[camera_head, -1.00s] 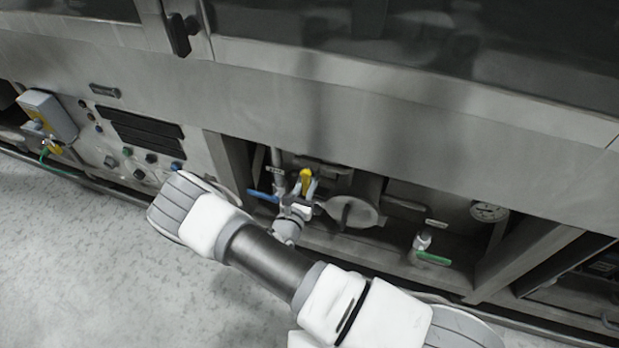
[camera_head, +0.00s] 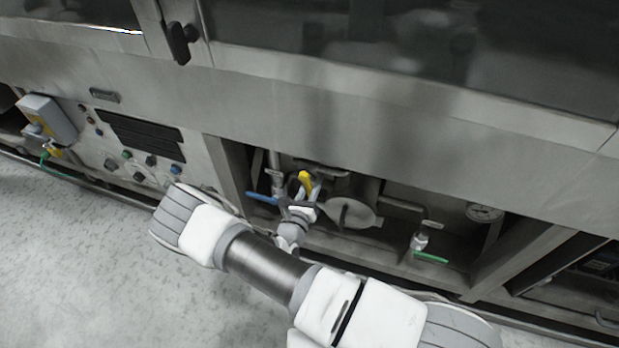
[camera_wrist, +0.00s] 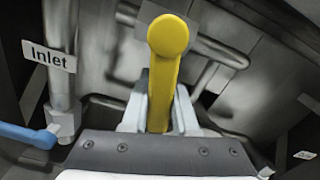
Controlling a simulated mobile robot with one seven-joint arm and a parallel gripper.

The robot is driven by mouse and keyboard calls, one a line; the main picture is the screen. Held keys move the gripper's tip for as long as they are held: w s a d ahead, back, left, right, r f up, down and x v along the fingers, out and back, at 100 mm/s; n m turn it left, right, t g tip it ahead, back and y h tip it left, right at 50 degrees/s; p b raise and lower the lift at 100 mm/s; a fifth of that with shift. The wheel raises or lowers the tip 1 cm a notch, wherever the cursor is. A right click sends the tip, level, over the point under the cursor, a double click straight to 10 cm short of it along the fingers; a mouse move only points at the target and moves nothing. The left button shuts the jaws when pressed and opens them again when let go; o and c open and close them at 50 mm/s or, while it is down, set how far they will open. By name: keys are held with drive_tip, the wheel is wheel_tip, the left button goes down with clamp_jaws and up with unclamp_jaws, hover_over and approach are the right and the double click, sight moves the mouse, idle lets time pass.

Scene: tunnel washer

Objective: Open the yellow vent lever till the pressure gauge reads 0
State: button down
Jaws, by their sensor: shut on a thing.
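The yellow vent lever (camera_head: 305,181) is inside the open recess low on the machine; it also shows in the wrist view (camera_wrist: 166,60), pointing away from the gripper with its rounded end up. My gripper (camera_head: 303,193) is shut on the lever, with a pale finger on each side of it, as the wrist view (camera_wrist: 158,112) shows.
A blue lever (camera_head: 262,198) on the pipe labelled Inlet (camera_wrist: 48,56) is just left of my gripper. A round metal cap (camera_head: 352,214) is close on the right. A green-handled valve (camera_head: 430,257) is farther right. The recess's frame and top edge surround my gripper.

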drive_tip(key=shift+s+d+r+n+p, duration=0.25)
drive_tip(key=shift+d+n+p, duration=0.3)
drive_tip(key=shift+n, duration=0.65)
drive_tip(key=shift+s+d+r+n+p, duration=0.1)
drive_tip(key=shift+d+r+n+p, duration=0.4)
drive_tip(key=shift+n, duration=0.7)
drive_tip(key=shift+s+d+r+n+p, duration=0.2)
drive_tip(key=shift+d+n+p, duration=0.15)
drive_tip(key=shift+n+p, duration=0.6)
drive_tip(key=shift+n, duration=0.35)
drive_tip(key=c, duration=0.7)
unclamp_jaws()
drive_tip(key=p+v, duration=0.1)
drive_tip(key=v, duration=1.6)
drive_tip(key=shift+s+r+p, duration=0.1)
drive_tip(key=shift+s+p, duration=0.1)
drive_tip(key=shift+p, duration=0.2)
